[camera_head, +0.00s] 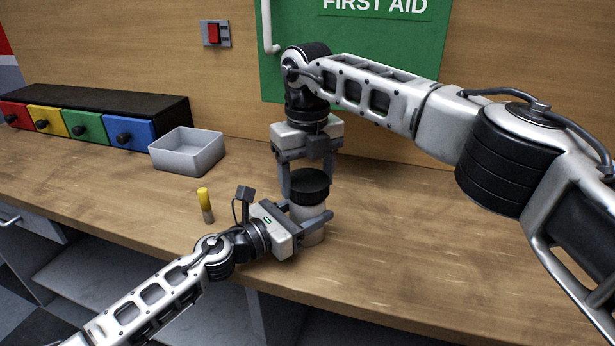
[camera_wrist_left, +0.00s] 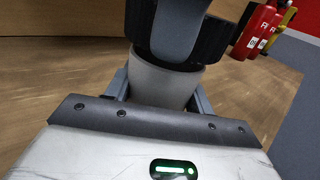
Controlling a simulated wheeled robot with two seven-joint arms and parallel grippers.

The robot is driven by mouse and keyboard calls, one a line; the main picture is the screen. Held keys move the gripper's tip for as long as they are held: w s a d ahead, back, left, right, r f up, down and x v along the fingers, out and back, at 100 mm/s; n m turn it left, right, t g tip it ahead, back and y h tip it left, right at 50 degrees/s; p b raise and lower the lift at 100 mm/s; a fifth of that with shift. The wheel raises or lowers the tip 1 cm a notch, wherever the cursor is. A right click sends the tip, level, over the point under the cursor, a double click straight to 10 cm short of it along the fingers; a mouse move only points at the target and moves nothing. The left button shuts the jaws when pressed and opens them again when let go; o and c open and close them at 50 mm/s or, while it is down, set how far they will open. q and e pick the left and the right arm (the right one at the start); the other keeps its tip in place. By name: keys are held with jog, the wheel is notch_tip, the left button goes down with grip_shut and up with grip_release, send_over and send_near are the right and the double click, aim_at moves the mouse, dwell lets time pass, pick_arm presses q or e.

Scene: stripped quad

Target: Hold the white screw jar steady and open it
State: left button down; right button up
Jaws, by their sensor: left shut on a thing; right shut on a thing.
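The white screw jar (camera_head: 312,236) stands upright on the wooden bench, with a black ribbed lid (camera_head: 310,186) on top. My left gripper (camera_head: 306,222) comes in from the left and is shut on the jar's body, low down. In the left wrist view the jar's body (camera_wrist_left: 162,82) sits between the two fingers, with the black lid (camera_wrist_left: 208,42) above it. My right gripper (camera_head: 307,178) points straight down from above and is shut on the lid. The lid sits on the jar with no gap that I can see. Part of the jar is hidden behind my left gripper.
A yellow-and-grey cylinder (camera_head: 206,205) stands on the bench (camera_head: 420,235) left of the jar. Behind it are an open grey bin (camera_head: 188,152) and a black unit with coloured drawers (camera_head: 90,124). A green first aid cabinet (camera_head: 270,80) hangs behind. The bench right of the jar is clear.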

aim_at(307, 179)
jog(key=shift+r, duration=2)
pick_arm(q)
jog(key=shift+c, duration=2.3)
grip_release()
